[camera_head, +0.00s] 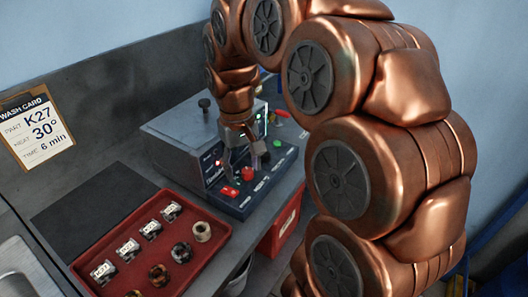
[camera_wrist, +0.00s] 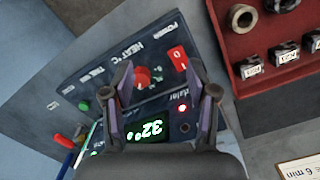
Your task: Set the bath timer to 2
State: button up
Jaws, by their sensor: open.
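The bath's dark control panel (camera_head: 238,203) is below my gripper (camera_head: 243,160) in the head view. In the wrist view the panel (camera_wrist: 62,75) appears turned, with HEAT °C and what looks like a TIME label. My gripper (camera_wrist: 162,76) is open and empty, its fingers apart over the panel. A red knob (camera_wrist: 141,77) by the HEAT label shows between them, nearer the left finger. The timer's own knob and setting cannot be made out; the left finger and wrist cover part of the panel.
A red power rocker (camera_wrist: 178,58) and a green button (camera_wrist: 84,105) are close to the fingers. A red tray (camera_head: 215,238) with several small parts lies front left. A wash card (camera_head: 38,127) on the wall reads K27, 30°, 6 min.

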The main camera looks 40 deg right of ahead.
jog(key=m, duration=0.2)
send_over(265, 156)
jog(key=w, duration=0.1)
jog(key=shift+w+d+r, duration=0.1)
jog(key=shift+d, duration=0.05)
jog(key=shift+d+f+p, duration=0.2)
jog(key=shift+f+p, duration=0.4)
jog(key=shift+f, duration=3.25)
jog(key=shift+c, duration=0.2)
grip_shut()
